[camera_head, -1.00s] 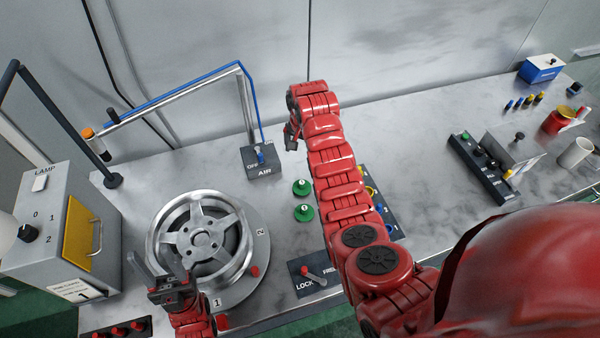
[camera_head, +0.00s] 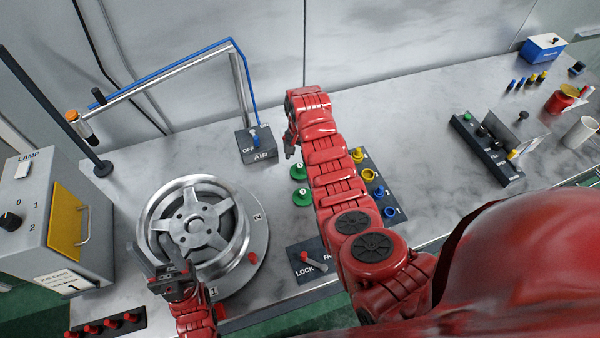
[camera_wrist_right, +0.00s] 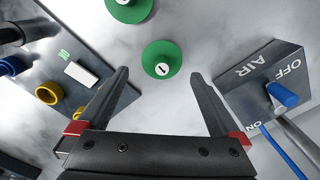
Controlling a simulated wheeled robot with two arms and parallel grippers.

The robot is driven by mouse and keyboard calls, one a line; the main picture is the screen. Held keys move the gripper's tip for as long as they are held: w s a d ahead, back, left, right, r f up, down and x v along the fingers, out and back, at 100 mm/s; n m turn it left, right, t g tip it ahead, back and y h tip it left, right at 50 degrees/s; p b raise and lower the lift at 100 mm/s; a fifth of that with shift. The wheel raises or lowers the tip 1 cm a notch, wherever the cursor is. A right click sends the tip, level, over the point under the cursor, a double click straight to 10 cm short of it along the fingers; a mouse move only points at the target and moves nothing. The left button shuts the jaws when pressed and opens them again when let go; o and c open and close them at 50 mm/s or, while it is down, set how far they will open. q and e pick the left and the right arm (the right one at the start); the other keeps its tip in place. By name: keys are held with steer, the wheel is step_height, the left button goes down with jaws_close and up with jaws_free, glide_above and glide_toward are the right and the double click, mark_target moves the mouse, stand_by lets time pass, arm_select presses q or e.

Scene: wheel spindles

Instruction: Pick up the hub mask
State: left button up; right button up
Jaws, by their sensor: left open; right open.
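No part is labelled hub mask; two green knobbed discs are the likely candidates. The far green disc (camera_head: 299,173) and the near green disc (camera_head: 302,196) stand on the marble bench, left of my right forearm. In the right wrist view, one disc marked 1 (camera_wrist_right: 161,62) lies just beyond and between my right fingertips, and the other (camera_wrist_right: 130,8) is cut by the top edge. My right gripper (camera_wrist_right: 158,75) is open and empty; in the head view it hangs beyond the discs. My left gripper (camera_head: 150,258) is open at the front left edge of the wheel (camera_head: 198,228).
The AIR switch box (camera_head: 257,147) stands close to my right gripper. A dark panel with yellow and blue pieces (camera_head: 370,174) lies right of my right forearm. The LOCK lever panel (camera_head: 312,262) is in front, and a lamp box (camera_head: 50,225) stands left.

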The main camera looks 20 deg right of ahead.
mark_target(300, 165)
step_height(300, 165, down, 5)
steer(key=b, duration=0.3)
steer(key=shift+a, duration=0.15)
steer(key=shift+r, duration=0.1)
steer(key=shift+c, duration=0.6)
steer(key=c, duration=1)
